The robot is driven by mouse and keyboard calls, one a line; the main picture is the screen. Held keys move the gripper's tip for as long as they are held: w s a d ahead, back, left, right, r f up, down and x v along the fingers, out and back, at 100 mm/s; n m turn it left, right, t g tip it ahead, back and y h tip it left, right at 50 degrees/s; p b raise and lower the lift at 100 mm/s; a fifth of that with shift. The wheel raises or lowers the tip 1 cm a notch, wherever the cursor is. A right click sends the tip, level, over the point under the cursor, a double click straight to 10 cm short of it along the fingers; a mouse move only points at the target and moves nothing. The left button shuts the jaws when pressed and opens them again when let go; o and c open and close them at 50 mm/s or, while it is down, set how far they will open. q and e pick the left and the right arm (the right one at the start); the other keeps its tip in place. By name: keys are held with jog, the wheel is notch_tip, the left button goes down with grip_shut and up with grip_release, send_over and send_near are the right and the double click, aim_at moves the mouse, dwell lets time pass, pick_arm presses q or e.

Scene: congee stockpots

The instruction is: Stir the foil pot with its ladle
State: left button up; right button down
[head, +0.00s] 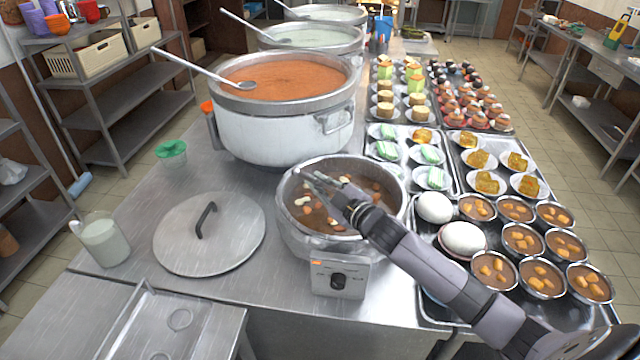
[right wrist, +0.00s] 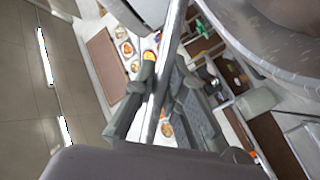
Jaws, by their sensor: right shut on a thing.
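The foil pot (head: 298,238), a crinkled silvery pot of brown stew with orange and pale chunks, sits on a unit with a black knob at the table's front. My right gripper (head: 318,184) is over the pot's opening, its arm reaching in from the lower right. In the right wrist view, my right gripper (right wrist: 160,105) is shut around a thin metal rod, the ladle's handle (right wrist: 172,50). The ladle's bowl is not visible, and I cannot make out the handle clearly in the head view. My left gripper is not in view.
A large pot (head: 285,130) of orange congee with its own ladle (head: 200,69) stands behind. A lid (head: 209,232) lies left, near a milk jug (head: 104,240). Trays of bowls, eggs and plated food crowd the right. Bare table shows around the lid.

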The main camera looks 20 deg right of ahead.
notch_tip(320, 180, up, 14)
jog(key=p, duration=1.1)
jog(key=shift+f+p, duration=0.25)
jog(key=shift+p, duration=0.05)
jog(key=shift+f, duration=0.1)
jog(key=shift+n+t+b, duration=0.4)
jog(key=shift+n+b, duration=0.7)
jog(key=shift+b, duration=0.15)
